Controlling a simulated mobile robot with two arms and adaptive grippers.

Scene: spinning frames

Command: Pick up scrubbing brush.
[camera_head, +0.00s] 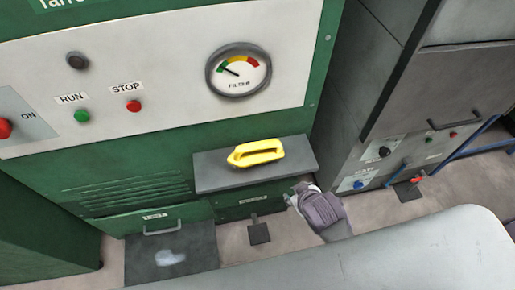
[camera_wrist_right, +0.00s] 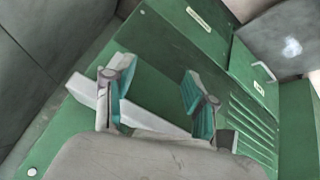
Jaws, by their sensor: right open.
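The scrubbing brush (camera_head: 256,153) is yellow with a looped handle. It lies on a dark grey shelf (camera_head: 215,177) on the front of the green machine. My right gripper (camera_head: 291,197) is below and to the right of the brush, near the shelf's right front corner, and apart from the brush. In the right wrist view my right gripper (camera_wrist_right: 157,97) has its teal-padded fingers spread with nothing held between them. The brush does not show in that view. My left gripper is not in view.
The green machine's panel has a gauge (camera_head: 238,70) and buttons above the shelf. A grey cabinet (camera_head: 365,120) stands at the right, close beside my right arm. A drawer handle (camera_head: 162,229) and a dark plate (camera_head: 170,255) are at the lower left.

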